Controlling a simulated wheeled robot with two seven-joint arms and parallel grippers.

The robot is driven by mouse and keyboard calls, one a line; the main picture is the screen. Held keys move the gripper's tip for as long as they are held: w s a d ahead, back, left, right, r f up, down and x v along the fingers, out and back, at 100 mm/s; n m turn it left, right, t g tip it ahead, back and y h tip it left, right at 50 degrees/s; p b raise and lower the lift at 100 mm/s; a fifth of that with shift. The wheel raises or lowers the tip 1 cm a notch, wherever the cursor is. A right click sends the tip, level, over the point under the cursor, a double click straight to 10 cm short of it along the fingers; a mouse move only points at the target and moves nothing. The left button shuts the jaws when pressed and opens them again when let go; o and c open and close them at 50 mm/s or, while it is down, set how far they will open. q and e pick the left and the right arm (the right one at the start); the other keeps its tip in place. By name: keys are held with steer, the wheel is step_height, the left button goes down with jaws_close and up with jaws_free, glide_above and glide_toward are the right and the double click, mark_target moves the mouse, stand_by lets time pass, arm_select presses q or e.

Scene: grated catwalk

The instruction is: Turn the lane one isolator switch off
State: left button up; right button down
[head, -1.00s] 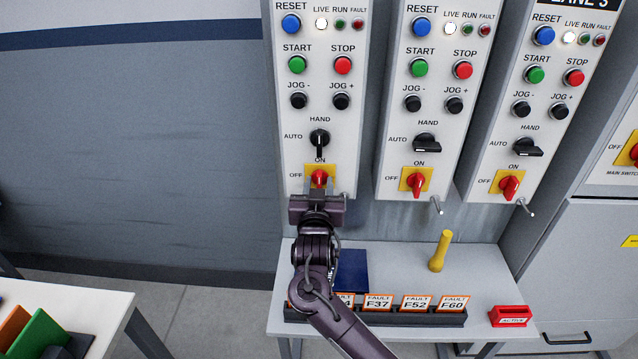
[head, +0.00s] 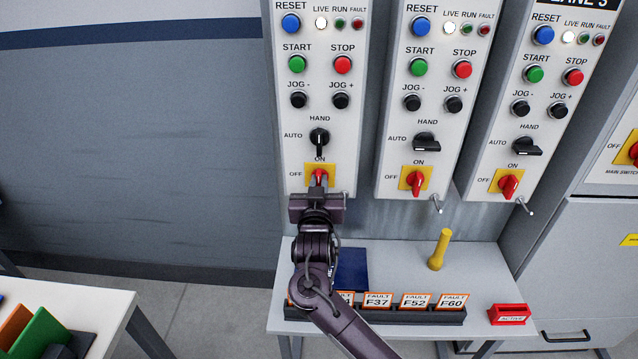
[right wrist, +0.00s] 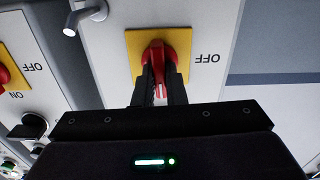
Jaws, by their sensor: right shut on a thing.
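The lane one isolator switch is a red knob (head: 320,175) on a yellow plate (head: 311,182) at the bottom of the leftmost panel, with ON above it and OFF to its left. My right gripper (head: 318,186) reaches it from below and hides its lower part. In the right wrist view the two dark fingers (right wrist: 159,88) are shut on the red knob (right wrist: 153,52), one on each side. The knob's handle points nearly straight up towards ON in the head view. My left gripper is not in view.
Two more panels to the right carry similar red isolators (head: 416,183) (head: 508,185). Metal hooks (head: 437,205) stick out below the panels. A bench below holds a yellow-handled object (head: 440,250), a blue block (head: 352,270), a rack of fault cards (head: 400,316) and a red ACTIVE holder (head: 510,314).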

steer(key=n+p, duration=0.2)
steer(key=n, duration=0.1)
steer(key=shift+a+r+n, duration=0.1)
steer(key=shift+r+n, duration=0.05)
steer(key=shift+n, duration=0.15)
steer(key=shift+a+f+n+p, duration=0.15)
steer(key=shift+n+p, duration=1.05)
steer(key=shift+n, duration=1.05)
steer(key=shift+f+n+p, duration=0.1)
steer(key=shift+n+p, duration=1.05)
steer(key=shift+n, duration=1.15)
steer(key=shift+a+f+n+p, duration=0.15)
steer(key=shift+n+p, duration=1.05)
steer(key=shift+n, duration=1.05)
steer(key=shift+d, duration=0.1)
steer(key=c, duration=1.5)
jaws_free()
